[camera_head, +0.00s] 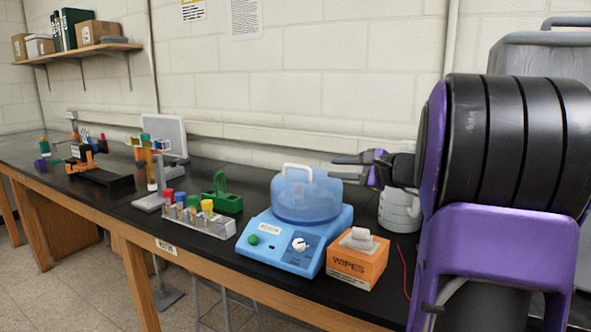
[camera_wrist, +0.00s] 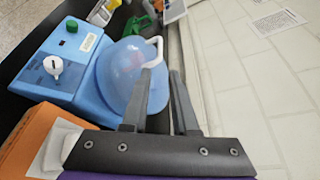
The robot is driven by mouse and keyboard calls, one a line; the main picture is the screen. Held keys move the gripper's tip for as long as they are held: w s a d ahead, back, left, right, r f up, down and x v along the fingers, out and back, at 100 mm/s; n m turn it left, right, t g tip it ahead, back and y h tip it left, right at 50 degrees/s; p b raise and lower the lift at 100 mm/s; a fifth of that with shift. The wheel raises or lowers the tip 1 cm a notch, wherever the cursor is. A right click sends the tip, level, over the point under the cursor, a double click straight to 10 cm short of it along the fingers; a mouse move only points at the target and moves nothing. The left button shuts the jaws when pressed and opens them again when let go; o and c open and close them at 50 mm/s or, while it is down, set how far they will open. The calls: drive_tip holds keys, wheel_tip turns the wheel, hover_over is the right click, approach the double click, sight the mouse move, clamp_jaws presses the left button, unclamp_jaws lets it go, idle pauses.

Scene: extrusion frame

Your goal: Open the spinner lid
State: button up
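The spinner (camera_head: 290,238) is a light blue machine on the black bench, with a green button and a white knob on its front. Its translucent blue domed lid (camera_head: 306,201) sits down on the base and looks shut. A white loop handle (camera_head: 297,169) stands on the lid. My gripper (camera_head: 338,168) is to the right of the lid at about handle height, with its two fingers apart and nothing between them. In the wrist view, the fingertips (camera_wrist: 163,72) point toward the handle (camera_wrist: 153,48); the left finger overlaps the lid (camera_wrist: 125,75).
An orange wipes box (camera_head: 357,262) stands close to the spinner's right front. A white jug (camera_head: 399,212) is behind it, below my arm. The wall runs behind the bench.

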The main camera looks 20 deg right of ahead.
sight(302, 168)
drive_tip(key=x, duration=1.5)
drive_tip(key=shift+w, duration=0.2)
drive_tip(key=shift+c, duration=0.2)
clamp_jaws()
idle(0.5)
